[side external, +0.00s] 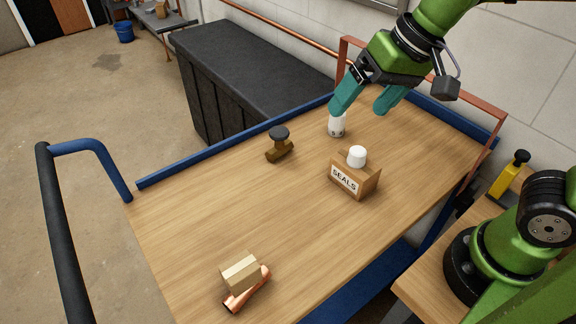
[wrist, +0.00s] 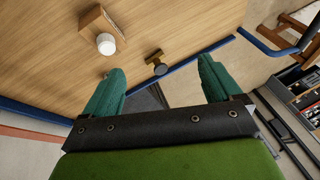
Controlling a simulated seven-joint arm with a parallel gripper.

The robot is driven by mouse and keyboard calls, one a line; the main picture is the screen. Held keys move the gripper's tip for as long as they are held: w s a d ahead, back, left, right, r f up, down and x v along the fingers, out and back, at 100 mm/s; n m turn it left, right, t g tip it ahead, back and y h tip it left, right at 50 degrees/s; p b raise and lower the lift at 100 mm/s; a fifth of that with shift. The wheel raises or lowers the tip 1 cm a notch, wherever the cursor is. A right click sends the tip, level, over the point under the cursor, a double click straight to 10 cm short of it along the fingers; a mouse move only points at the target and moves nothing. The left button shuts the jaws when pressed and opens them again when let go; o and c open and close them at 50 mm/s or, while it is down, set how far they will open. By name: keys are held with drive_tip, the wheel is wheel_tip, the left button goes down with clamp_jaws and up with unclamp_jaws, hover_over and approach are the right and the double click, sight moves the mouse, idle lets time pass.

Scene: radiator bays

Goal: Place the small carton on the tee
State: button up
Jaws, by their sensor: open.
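The small carton (side external: 240,271), a tan box with a pale band, sits on the copper tee (side external: 249,291) at the near end of the wooden cart top. It looks slightly tilted, and nothing is holding it. The tee lies on its side, partly hidden under the carton. My gripper (side external: 364,108) is open and empty above the far end of the cart, well away from both. Its teal fingers also show spread apart in the wrist view (wrist: 160,68). Neither carton nor tee shows in the wrist view.
A wooden SEALS box (side external: 347,187) with a white cap (side external: 357,156) stands mid-cart. A brass fitting with a dark knob (side external: 279,144) is left of it. A white bottle (side external: 336,127) stands just below one finger. Blue rails edge the cart; the wood between box and carton is clear.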

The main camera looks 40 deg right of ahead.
drive_tip(key=s+d+f+m+t, duration=0.1)
drive_tip(key=s+d+t, duration=0.2)
drive_tip(key=s+d, duration=0.2)
drive_tip(key=d, duration=0.3)
drive_tip(key=shift+d+f+h, duration=0.3)
drive_tip(key=shift+h, duration=0.1)
